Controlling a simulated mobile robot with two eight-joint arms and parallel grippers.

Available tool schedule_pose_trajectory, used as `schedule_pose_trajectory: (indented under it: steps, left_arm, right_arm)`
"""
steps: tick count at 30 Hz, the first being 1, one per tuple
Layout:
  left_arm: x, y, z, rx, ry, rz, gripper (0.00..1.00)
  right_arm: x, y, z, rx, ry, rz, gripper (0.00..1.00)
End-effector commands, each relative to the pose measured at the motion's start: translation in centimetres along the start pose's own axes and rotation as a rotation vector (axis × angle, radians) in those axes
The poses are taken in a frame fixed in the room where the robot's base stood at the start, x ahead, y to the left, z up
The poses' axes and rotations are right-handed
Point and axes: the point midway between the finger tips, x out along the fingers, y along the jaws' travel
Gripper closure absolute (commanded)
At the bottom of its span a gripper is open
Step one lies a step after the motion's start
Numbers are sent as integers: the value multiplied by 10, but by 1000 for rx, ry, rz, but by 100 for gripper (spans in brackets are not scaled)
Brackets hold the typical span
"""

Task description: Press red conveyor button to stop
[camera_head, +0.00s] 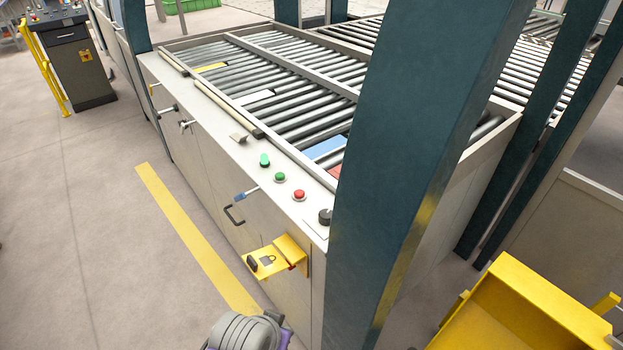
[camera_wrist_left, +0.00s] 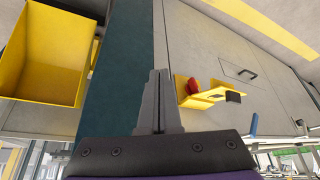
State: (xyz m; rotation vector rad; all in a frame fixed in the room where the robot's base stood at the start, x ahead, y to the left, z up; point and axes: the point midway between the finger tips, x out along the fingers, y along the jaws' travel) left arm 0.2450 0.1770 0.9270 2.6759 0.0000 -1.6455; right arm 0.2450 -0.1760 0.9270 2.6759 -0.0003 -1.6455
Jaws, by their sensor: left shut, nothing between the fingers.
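The red button (camera_head: 299,194) sits on the top ledge of the conveyor cabinet in the head view, close to the dark teal post. A green button (camera_head: 280,177) and a green knob (camera_head: 264,160) lie farther along the same ledge. A black knob (camera_head: 325,216) is on the near side of the red button. In the head view, part of my arm (camera_head: 245,331) shows at the bottom, below and apart from the buttons. In the left wrist view, my left gripper (camera_wrist_left: 159,75) is shut and empty, in front of the teal post and cabinet. My right gripper is not in view.
A yellow bracket (camera_head: 277,258) with a padlock symbol juts from the cabinet front below the buttons. The teal post (camera_head: 415,120) rises beside the panel. A yellow bin (camera_head: 520,305) stands at lower right. Floor left of the cabinet is open.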

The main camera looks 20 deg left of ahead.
Motion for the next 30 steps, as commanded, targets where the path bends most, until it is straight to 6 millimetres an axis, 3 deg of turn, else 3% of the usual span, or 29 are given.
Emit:
schedule_pose_trajectory:
  steps: [8,11,13,17,20,24,30]
  left_arm:
    - [0,0,0,1,0,1,100]
    - [-3,-1,-10,6,-4,9,100]
    - [-7,-3,-27,22,-9,25,100]
    - [-17,-12,-81,75,-13,81,100]
    - [-24,-26,-136,132,5,143,100]
    - [-29,-58,-212,222,69,224,100]
    - [-31,-114,-294,344,202,293,100]
  right_arm:
    - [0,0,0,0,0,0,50]
    - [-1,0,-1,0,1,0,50]
    - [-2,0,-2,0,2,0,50]
    - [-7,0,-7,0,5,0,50]
    - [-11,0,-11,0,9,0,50]
    - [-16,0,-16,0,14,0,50]
    - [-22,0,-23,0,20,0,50]
